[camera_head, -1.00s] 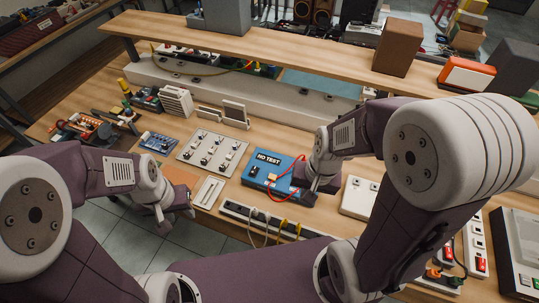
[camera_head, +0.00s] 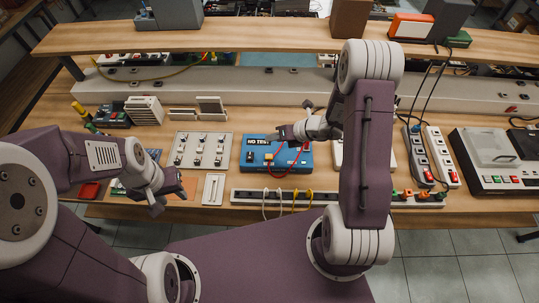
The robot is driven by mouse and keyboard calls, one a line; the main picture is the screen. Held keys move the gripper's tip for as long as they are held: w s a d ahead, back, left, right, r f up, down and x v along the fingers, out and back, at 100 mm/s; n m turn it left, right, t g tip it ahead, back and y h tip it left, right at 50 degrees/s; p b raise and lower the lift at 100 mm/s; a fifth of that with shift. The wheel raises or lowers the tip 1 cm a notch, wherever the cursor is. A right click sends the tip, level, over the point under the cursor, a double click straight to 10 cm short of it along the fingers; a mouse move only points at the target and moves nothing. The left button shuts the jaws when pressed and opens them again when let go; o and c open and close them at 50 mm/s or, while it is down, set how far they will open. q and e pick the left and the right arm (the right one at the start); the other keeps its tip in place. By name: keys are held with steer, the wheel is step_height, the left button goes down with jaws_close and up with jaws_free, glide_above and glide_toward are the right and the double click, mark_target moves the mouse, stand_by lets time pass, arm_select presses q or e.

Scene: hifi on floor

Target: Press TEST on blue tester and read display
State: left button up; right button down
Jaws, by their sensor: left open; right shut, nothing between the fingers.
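The blue tester (camera_head: 262,168) lies on the workbench in the middle of the head view, with a red lead curving over its right part. Its dark display (camera_head: 255,140) shows white letters reading "NO TES", with the right end covered by my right gripper (camera_head: 281,133). That gripper is shut and empty, over the tester's upper edge; I cannot tell whether it touches. Small buttons sit on the tester's face, but their labels are too small to read. My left gripper (camera_head: 168,196) is open and empty, left of the tester near the bench's front edge.
A switch panel (camera_head: 184,160) lies left of the tester. A power strip (camera_head: 240,195) with white and yellow cords runs in front of it. Upright power strips (camera_head: 413,155) and a grey console (camera_head: 490,150) stand to the right. A raised shelf (camera_head: 250,35) spans the back.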

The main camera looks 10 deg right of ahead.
mark_target(272, 157)
arm_select(q)
step_height(272, 157, down, 8)
steer(key=b, duration=0.7)
steer(key=shift+a+b, duration=0.2)
steer(key=shift+b, duration=0.15)
arm_select(e)
steer(key=f, duration=0.9)
steer(key=shift+a, duration=0.2)
arm_select(q)
steer(key=shift+r, duration=0.15)
arm_select(e)
steer(key=shift+r, duration=0.1)
stand_by(0.3)
arm_select(q)
steer(key=shift+f+b, duration=0.4)
steer(key=shift+f, duration=0.05)
arm_select(e)
steer(key=shift+f, duration=0.4)
